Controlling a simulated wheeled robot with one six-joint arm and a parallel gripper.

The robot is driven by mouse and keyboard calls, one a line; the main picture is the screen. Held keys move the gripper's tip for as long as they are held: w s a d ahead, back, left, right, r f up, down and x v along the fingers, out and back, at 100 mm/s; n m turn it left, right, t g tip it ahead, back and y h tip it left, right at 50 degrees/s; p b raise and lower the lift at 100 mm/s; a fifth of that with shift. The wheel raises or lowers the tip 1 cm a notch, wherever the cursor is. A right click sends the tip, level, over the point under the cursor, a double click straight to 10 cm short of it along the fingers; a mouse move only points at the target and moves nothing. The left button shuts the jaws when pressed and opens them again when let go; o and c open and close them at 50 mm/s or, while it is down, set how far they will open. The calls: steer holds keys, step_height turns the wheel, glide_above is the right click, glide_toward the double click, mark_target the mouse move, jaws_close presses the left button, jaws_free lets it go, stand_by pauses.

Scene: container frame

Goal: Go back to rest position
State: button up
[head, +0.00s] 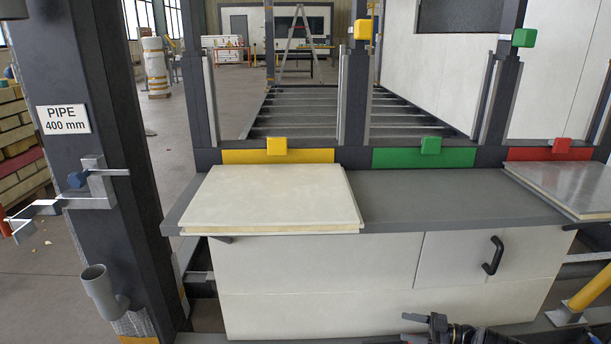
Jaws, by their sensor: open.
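My gripper (408,327) shows small and dark at the bottom edge, right of the middle, in the head view. It points left, with its two fingers apart and nothing seen between them. It is low in front of the white cabinet (320,275), below the grey worktop (430,195). The rest of my arm is mostly cut off by the lower edge.
A cream panel (270,195) lies on the worktop's left, behind it a yellow strip (240,157). A metallic sheet (575,180) lies at the right. The worktop's middle is bare. A dark post (85,150) with a grey pipe (100,290) stands left; a black handle (493,255) sticks out.

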step_height(320, 180, up, 4)
steer(key=shift+r+p, duration=0.15)
steer(key=shift+p, duration=0.5)
step_height(320, 180, down, 10)
steer(key=b, duration=0.5)
steer(key=shift+r+m+t, duration=0.1)
steer(key=shift+m+t, duration=0.2)
steer(key=shift+t, duration=0.2)
steer(key=shift+w+d+m+t+h, duration=0.1)
steer(key=shift+w+m+t+h, duration=0.1)
steer(key=shift+m+t+h, duration=1.1)
steer(key=shift+w+d+m+t+h, duration=0.15)
steer(key=shift+m+t+h, duration=0.7)
steer(key=shift+t, duration=0.85)
steer(key=shift+w+d+m+t+h, duration=0.15)
steer(key=shift+m+t+h, duration=0.95)
steer(key=shift+m+h, duration=0.4)
steer(key=shift+w+d+m+t+h, duration=0.1)
steer(key=shift+m+t+h, duration=1.1)
steer(key=shift+h, duration=0.35)
steer(key=shift+d+m+t+h, duration=0.15)
steer(key=shift+m+t+h, duration=0.15)
steer(key=shift+m+h, duration=1.1)
steer(key=shift+d+m+t+h, duration=0.25)
steer(key=shift+m+h, duration=0.5)
steer(key=shift+h, duration=1.25)
steer(key=shift+d+m+h, duration=0.15)
steer(key=shift+m+h, duration=1.15)
steer(key=shift+h, duration=0.7)
steer(key=shift+g, duration=0.25)
